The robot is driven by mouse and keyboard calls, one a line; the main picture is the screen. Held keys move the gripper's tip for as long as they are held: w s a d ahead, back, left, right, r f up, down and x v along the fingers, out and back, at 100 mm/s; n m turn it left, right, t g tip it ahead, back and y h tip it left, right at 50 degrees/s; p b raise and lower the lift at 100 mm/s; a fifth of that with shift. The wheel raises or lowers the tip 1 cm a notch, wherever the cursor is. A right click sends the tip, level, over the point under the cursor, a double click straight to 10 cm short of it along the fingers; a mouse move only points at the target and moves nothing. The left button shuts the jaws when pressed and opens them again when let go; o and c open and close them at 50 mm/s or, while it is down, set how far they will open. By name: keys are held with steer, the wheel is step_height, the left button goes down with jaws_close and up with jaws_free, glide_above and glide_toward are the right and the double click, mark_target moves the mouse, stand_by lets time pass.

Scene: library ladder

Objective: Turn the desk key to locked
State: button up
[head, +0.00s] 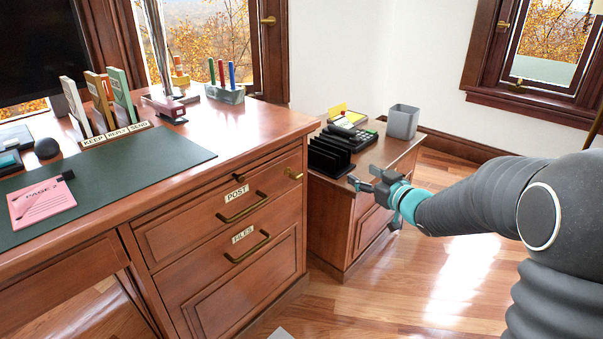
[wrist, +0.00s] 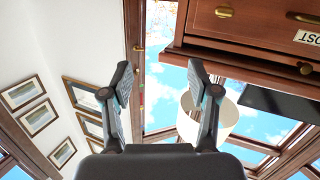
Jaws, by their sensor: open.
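The desk key (head: 293,174) is a small brass piece at the right end of the desk's top drawer, beside the POST label (head: 237,195). In the wrist view, where the picture is upside down, the brass key (wrist: 224,12) shows near the top edge; its exact turn is too small to tell. My gripper (head: 363,178) is open and empty, to the right of the key and apart from it, in front of the low cabinet. In the wrist view my gripper (wrist: 161,82) has its two dark fingers spread, with nothing between them.
The wooden desk (head: 200,140) has brass drawer handles and a small dark knob (head: 238,177) above the POST label. The low cabinet (head: 345,205) right of the desk carries a black file rack (head: 330,155) and a grey bin (head: 403,122). Open floor (head: 450,280) lies in front.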

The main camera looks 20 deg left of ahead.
mark_target(300, 177)
steer(key=s+a+f+n+g+y, duration=0.25)
steer(key=a+f+g+y, duration=0.2)
steer(key=a, duration=0.25)
steer(key=shift+n, duration=0.25)
steer(key=x, duration=1.3)
steer(key=shift+w+a+f+p, duration=0.2)
steer(key=shift+a+f+p, duration=0.1)
steer(key=shift+a+f, duration=0.05)
jaws_close()
